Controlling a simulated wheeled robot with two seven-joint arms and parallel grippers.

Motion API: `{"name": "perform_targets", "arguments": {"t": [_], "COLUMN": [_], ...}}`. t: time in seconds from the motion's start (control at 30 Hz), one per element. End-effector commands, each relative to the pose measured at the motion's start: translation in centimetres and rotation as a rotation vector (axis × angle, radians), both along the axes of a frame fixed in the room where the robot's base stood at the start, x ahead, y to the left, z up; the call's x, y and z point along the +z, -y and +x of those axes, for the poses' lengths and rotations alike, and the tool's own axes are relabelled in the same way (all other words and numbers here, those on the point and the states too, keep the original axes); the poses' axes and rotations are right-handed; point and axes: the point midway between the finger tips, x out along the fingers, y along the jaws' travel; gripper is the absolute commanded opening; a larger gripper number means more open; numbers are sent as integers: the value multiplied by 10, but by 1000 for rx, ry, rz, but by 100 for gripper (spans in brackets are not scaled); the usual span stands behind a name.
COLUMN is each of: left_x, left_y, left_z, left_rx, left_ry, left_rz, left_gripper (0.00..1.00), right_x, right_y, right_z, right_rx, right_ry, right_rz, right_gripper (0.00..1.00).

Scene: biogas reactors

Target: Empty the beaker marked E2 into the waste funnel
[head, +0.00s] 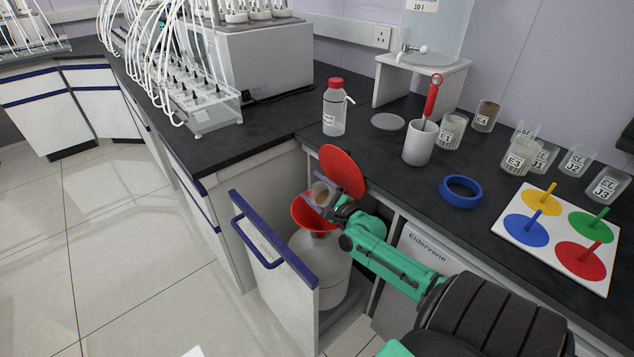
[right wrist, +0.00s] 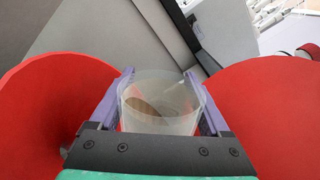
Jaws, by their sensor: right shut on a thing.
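My right gripper (head: 334,203) is shut on a clear beaker (head: 321,192), low in front of the counter. The beaker is just above the red waste funnel (head: 308,214), and I cannot tell exactly how far it is tilted. Its label is not readable. In the right wrist view the beaker (right wrist: 160,107) sits between the purple fingers of the gripper (right wrist: 160,100), with some brown matter inside. The funnel stands in a whitish waste container (head: 318,268) inside the open cabinet; its round red lid (head: 342,171) is raised. My left gripper is not in view.
The pulled-out cabinet front (head: 262,245) with its blue edge stands left of the container. On the counter are a wash bottle (head: 334,110), a white cup (head: 419,145) with a red-handled tool, a blue ring (head: 460,191), several labelled beakers and a peg board (head: 526,238).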

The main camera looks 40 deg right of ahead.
Motion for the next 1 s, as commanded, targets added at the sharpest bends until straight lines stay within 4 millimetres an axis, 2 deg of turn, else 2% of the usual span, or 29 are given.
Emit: {"name": "perform_targets", "arguments": {"t": [0.03, 0.27, 1.0], "left_x": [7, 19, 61], "left_y": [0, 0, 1], "left_z": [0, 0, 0], "left_rx": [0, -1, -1], "left_ry": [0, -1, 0], "left_rz": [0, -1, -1], "left_gripper": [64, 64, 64], "right_x": [7, 15, 28], "right_y": [0, -7, -35], "right_z": [0, 1, 2], "right_rx": [-2, -3, 1], "right_ry": [2, -12, -40], "right_rz": [-47, -382, -947], "right_gripper": [0, 0, 0]}}
